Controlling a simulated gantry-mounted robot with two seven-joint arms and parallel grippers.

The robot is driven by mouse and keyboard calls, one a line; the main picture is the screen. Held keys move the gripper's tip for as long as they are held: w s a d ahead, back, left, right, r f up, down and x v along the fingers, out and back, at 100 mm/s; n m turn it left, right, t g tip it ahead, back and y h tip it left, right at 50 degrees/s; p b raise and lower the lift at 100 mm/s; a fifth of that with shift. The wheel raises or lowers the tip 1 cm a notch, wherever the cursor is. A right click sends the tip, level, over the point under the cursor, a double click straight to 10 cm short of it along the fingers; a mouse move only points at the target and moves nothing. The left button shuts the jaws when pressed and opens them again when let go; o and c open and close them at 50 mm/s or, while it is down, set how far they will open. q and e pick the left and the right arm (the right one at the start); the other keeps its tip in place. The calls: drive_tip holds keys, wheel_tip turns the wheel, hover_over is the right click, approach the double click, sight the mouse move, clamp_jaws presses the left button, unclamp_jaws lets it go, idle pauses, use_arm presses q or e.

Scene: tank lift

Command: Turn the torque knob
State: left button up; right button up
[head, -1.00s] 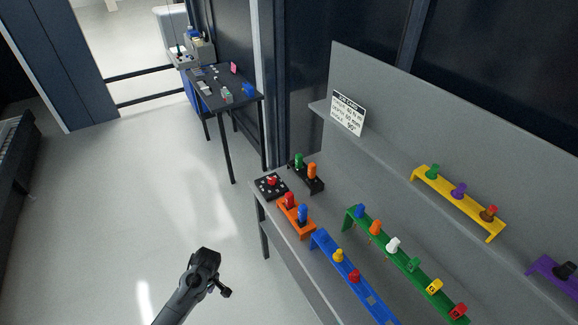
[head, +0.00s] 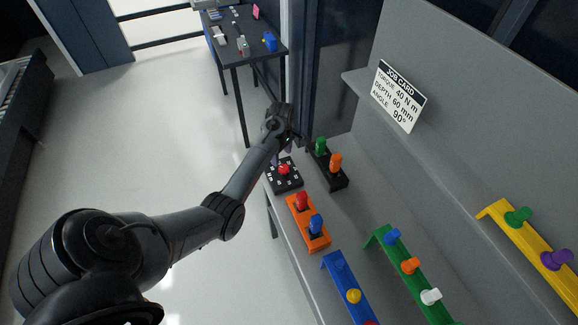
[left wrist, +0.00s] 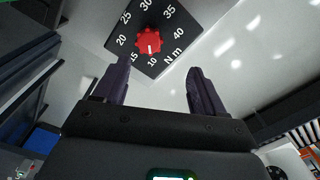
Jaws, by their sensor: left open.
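My left gripper (head: 279,153) is over the plate's far edge, beside the knob. In the left wrist view, its two dark fingers (left wrist: 158,69) are apart and empty, with the knob beyond the fingertips. My right gripper is out of view.
A job card (head: 398,96) reads torque 40 N m, depth 60 mm, angle 90°. A black rack (head: 332,172) with green and orange pegs stands close beside the dial. An orange rack (head: 309,229) with red and blue pegs is in front. A dark table (head: 250,50) stands behind.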

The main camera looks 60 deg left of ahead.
sight(285, 168)
use_arm(q)
drive_tip(key=f, duration=0.3)
drive_tip(key=w+f, duration=0.1)
drive_tip(key=f, duration=0.2)
drive_tip(key=f+b, duration=0.1)
drive_tip(key=f, duration=0.2)
drive_tip(key=shift+w+a+f, duration=0.15)
drive_tip(key=shift+w+f, duration=0.05)
drive_tip(key=shift+f, duration=0.1)
drive_tip(key=c, duration=1.1)
